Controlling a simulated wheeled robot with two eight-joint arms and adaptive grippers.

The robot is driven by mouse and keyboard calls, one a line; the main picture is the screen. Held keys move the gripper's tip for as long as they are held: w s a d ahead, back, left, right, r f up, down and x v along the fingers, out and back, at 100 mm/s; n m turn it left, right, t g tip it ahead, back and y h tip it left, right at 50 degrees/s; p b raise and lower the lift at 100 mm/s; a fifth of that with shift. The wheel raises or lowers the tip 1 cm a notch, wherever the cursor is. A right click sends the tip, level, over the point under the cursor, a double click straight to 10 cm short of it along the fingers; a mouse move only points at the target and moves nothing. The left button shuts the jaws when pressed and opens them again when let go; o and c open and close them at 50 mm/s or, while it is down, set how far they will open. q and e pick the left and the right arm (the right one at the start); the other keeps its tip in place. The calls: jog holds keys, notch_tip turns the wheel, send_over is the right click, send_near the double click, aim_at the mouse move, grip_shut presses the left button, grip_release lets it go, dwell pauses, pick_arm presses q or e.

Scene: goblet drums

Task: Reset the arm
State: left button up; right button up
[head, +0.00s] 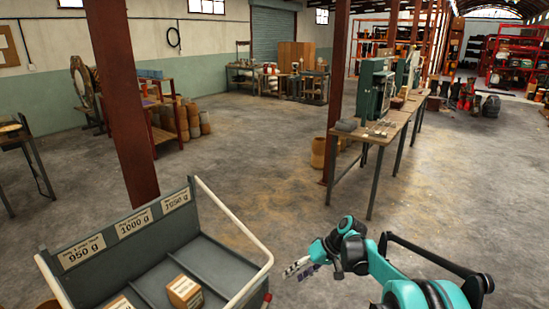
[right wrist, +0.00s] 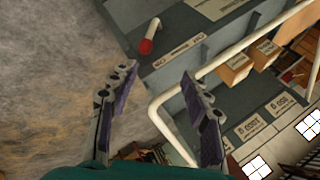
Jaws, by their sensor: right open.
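My right arm comes in from the lower right in the head view, teal and black. Its gripper (head: 300,268) is low over the concrete floor, to the right of the grey cart and apart from it. In the right wrist view the two fingers of this gripper (right wrist: 157,77) are spread, with nothing between them. The cart's pale rail (right wrist: 165,112) shows beyond the fingers in that view. My left gripper is not in view.
The grey cart (head: 152,260) has weight labels and holds small cardboard boxes (head: 184,292). A wooden workbench (head: 385,128) with a green machine (head: 374,90) stands further back. A brown post (head: 127,100) rises at left. Open floor (head: 300,225) lies between cart and bench.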

jog(key=s+d+r+m+t+h, duration=0.1)
jog(key=s+d+r+t+h, duration=0.1)
jog(key=s+r, duration=0.45)
jog(key=s+d+r+m+t+h, duration=0.1)
jog(key=s+d+r+m+h, duration=0.15)
jog(key=s, duration=0.65)
jog(key=s+d+f+t+h, duration=0.1)
jog(key=s+d, duration=0.2)
jog(key=s, duration=0.4)
jog(key=s+d+f+t+h, duration=0.1)
jog(key=s+d+t+h, duration=0.1)
jog(key=s, duration=0.5)
jog(key=shift+d+t, duration=0.3)
jog(key=shift+d, duration=0.15)
